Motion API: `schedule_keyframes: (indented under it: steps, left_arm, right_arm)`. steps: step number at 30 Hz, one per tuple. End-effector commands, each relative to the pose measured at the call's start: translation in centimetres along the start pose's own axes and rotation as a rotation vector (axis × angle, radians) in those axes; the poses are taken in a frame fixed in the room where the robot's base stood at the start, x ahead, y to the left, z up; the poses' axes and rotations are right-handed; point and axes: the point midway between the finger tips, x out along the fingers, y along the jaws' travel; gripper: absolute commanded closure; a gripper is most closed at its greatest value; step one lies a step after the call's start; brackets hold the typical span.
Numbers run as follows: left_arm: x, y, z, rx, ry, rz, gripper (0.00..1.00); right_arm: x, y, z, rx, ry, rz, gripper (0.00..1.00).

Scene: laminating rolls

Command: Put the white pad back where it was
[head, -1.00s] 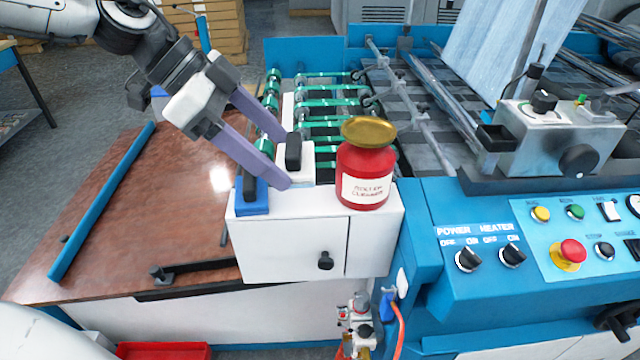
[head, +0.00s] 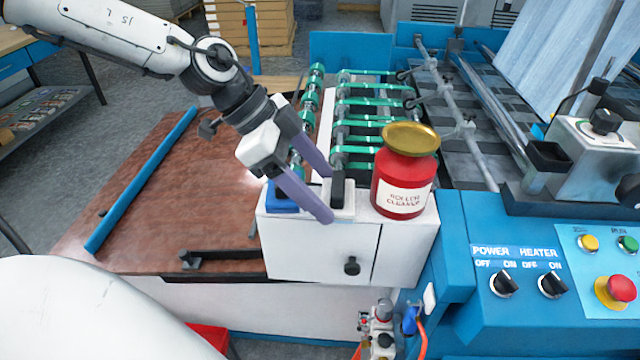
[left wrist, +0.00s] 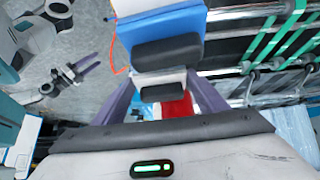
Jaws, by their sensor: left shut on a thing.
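The white pad (head: 344,213) with its black handle (head: 337,188) is at the top of the white cabinet, between the blue pad and the red jar. My left gripper (head: 328,194) is shut on it, one finger on each side. The pad looks at or just above the cabinet top; contact is hard to tell. In the left wrist view the white pad (left wrist: 172,77) is between the fingers, beside the blue pad (left wrist: 165,20). The blue pad (head: 281,205) sits on the cabinet's left end. My right gripper (left wrist: 85,68) shows small in the left wrist view; its opening is unclear.
A red roller cleaner jar (head: 402,187) with a gold lid stands close right of the white pad on the white cabinet (head: 318,245). Green-banded rollers (head: 365,125) lie behind. A brown table (head: 170,200) is to the left, and the blue control panel (head: 540,265) to the right.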

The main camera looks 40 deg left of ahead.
Motion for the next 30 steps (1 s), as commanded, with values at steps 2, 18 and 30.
schedule_keyframes:
  steps: [2,18,30]
  left_arm:
    - [0.0,0.0,0.0,0.0,0.0,0.0,0.52]
    - [-0.4,0.0,-0.1,0.0,-0.001,0.0,0.15]
    - [-6.9,-0.1,-0.2,0.001,0.002,-0.005,0.15]
  right_arm:
    - [0.0,0.0,0.0,0.0,0.0,0.0,0.5]
    - [0.1,0.0,-0.2,0.0,0.003,0.0,0.5]
    - [-0.3,0.0,-0.7,0.0,0.005,0.0,0.5]
